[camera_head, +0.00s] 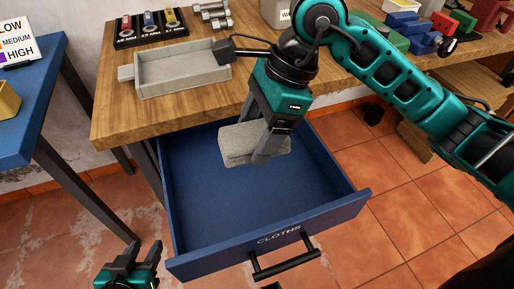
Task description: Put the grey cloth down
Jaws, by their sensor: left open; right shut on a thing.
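The grey cloth (240,144) is a folded, thick block. My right gripper (262,148) is shut on it, with one finger in front of the cloth. The cloth is over the open blue drawer (205,222), near its back. I cannot tell whether it touches the drawer floor. The drawer front reads "CLOTHS" and has a black handle (285,264). My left gripper (143,250) is open and empty at the bottom left, left of the drawer front.
A grey tray (180,77) stands on the wooden bench (110,105) above the drawer. A labelled set of small coloured items (150,22) and metal weights (212,14) lie behind it. A blue table (35,90) is at the left. Most of the drawer floor is bare.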

